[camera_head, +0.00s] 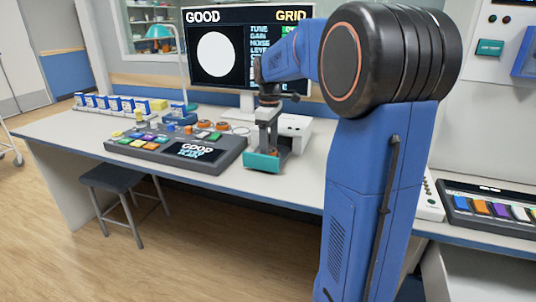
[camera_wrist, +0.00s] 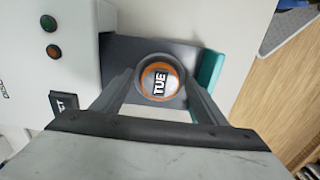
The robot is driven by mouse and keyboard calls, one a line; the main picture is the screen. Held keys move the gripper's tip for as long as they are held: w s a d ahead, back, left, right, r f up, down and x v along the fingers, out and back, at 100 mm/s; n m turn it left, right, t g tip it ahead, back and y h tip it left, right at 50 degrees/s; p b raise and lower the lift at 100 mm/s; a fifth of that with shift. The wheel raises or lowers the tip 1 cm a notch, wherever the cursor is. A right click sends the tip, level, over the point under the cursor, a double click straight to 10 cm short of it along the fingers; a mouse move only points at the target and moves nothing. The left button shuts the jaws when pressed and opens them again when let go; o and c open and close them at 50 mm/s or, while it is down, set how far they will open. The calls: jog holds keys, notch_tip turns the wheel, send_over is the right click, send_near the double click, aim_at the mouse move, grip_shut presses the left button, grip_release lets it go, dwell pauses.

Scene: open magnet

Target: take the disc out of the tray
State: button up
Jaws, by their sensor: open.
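The disc (camera_wrist: 147,80) has an orange rim and the label "TUE". It lies in the dark grey tray (camera_wrist: 118,52), which has a teal front edge and shows in the head view (camera_head: 262,162) in front of a white device. My gripper (camera_wrist: 159,76) is open over the tray, with one finger on each side of the disc. Whether the fingers touch the disc I cannot tell. In the head view my gripper (camera_head: 268,142) points down at the tray, and the disc is hidden there.
A white device (camera_wrist: 50,65) with green and orange buttons stands close beside the tray. A console (camera_head: 190,150) with coloured keys lies to the left on the table. A monitor (camera_head: 225,55) showing "GOOD" stands behind. The bare table front (camera_head: 75,140) is at left.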

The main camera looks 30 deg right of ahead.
jog(key=c, duration=1.2)
jog(key=shift+r, duration=0.1)
jog(key=shift+c, duration=0.2)
